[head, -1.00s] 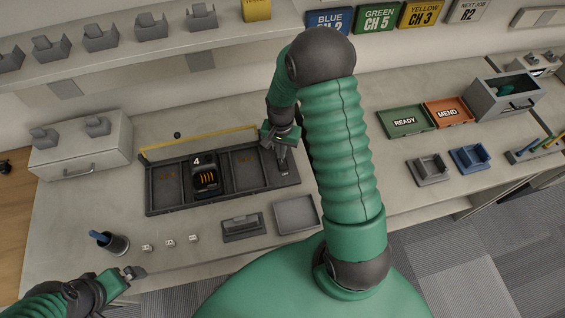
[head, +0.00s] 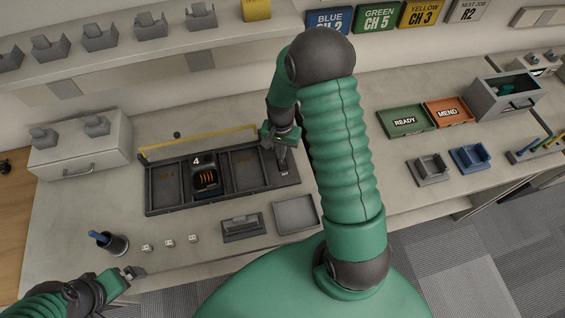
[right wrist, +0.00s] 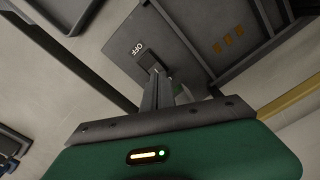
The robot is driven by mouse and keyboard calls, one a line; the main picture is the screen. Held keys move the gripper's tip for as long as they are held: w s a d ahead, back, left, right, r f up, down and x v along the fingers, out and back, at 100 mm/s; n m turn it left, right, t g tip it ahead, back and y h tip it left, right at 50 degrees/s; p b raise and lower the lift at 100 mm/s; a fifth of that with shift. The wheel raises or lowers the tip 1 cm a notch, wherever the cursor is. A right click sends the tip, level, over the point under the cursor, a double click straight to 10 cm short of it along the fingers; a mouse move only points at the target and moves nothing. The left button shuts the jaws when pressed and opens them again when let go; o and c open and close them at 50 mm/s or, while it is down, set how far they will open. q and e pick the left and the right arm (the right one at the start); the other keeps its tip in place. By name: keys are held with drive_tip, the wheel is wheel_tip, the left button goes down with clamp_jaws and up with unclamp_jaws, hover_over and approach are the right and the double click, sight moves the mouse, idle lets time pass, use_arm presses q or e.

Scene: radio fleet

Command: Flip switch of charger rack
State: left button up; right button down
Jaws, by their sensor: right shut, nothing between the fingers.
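The charger rack (head: 218,203) is a long dark tray with several compartments on the bench. One compartment, marked 4, holds a black unit with orange bars (head: 206,180). My right gripper (head: 283,166) is over the rack's right end, pointing down, shut with nothing held. In the right wrist view its fingertips (right wrist: 157,80) are at a small dark switch (right wrist: 150,63) beside the word OFF on the rack's end panel. The fingers partly cover the switch, and I cannot tell whether they touch it. My left gripper (head: 133,272) is low at left, away from the rack; its jaws are unclear.
A yellow strip (head: 200,139) runs behind the rack. In front are a grey holder (head: 243,227), an empty grey tray (head: 296,215), small white blocks (head: 170,243) and a pen cup (head: 114,244). A green READY tray (head: 405,121) and orange MEND tray (head: 448,112) lie to the right.

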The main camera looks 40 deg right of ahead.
drive_tip(key=shift+f+b, duration=0.4)
drive_tip(key=shift+f, duration=0.3)
idle(0.3)
wheel_tip(320, 180, up, 7)
drive_tip(key=p, duration=0.6)
drive_tip(key=shift+r, duration=0.1)
drive_tip(key=s+a+r+n+t, duration=0.1)
drive_tip(key=s+a+r+n, duration=0.3)
drive_tip(key=a+r+n, duration=0.2)
drive_tip(key=s+a+r+n+t, duration=0.1)
drive_tip(key=s+a+r+n, duration=0.2)
drive_tip(key=a, duration=0.7)
wheel_tip(320, 180, up, 3)
drive_tip(key=n, duration=0.2)
drive_tip(key=shift+s+a+n+t, duration=0.3)
drive_tip(key=shift+s+a+n, duration=0.05)
drive_tip(key=shift+n, duration=0.05)
